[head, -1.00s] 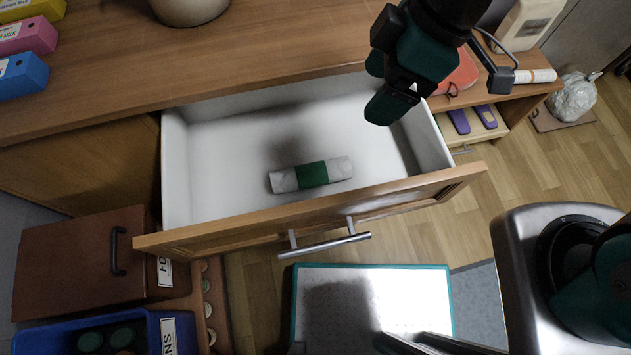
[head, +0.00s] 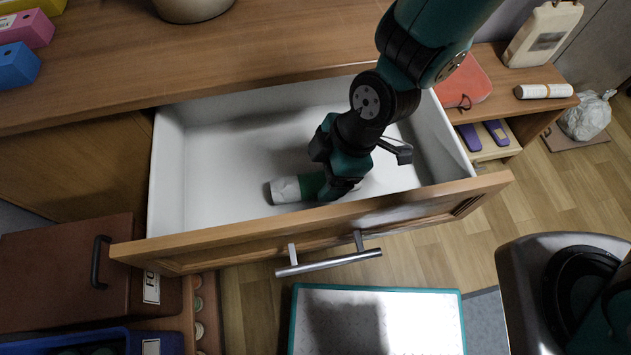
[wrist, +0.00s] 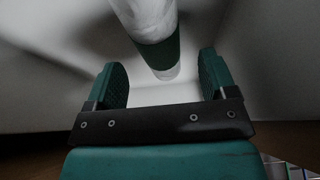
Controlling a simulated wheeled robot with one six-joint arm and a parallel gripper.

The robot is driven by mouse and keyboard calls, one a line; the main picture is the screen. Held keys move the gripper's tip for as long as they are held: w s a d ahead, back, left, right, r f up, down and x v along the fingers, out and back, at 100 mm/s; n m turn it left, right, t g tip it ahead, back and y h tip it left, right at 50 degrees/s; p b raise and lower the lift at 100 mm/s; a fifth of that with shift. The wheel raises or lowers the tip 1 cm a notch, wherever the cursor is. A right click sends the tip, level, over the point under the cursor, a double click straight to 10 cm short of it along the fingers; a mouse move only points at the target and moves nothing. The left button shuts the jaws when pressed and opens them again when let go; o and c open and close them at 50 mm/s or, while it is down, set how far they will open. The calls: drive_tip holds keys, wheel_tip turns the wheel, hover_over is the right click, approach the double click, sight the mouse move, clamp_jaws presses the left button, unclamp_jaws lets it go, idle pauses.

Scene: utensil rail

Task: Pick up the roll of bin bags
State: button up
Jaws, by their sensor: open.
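The roll of bin bags (head: 287,190) is a pale grey cylinder with a green band, lying in the open white drawer (head: 215,185) near its front panel. My gripper (head: 333,190) is down in the drawer over the roll's right part and hides it in the head view. In the wrist view the two teal fingers (wrist: 161,82) are apart. The roll (wrist: 152,30) shows there beyond and between them, its green band and one pale end in sight. Nothing is held. Whether a finger touches the roll I cannot tell.
The drawer's wooden front (head: 320,222) with its metal handle (head: 328,262) stands close to my gripper. The drawer's left part is bare. The wooden counter (head: 255,60) lies behind the drawer. A brown box (head: 65,265) stands at the lower left.

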sight(316, 179)
drive_tip(key=x, duration=0.5)
drive_tip(key=shift+a+b, duration=0.15)
drive_tip(key=shift+b, duration=0.2)
drive_tip(key=c, duration=1.1)
drive_tip(key=shift+o, duration=0.2)
drive_tip(key=shift+r, duration=0.15)
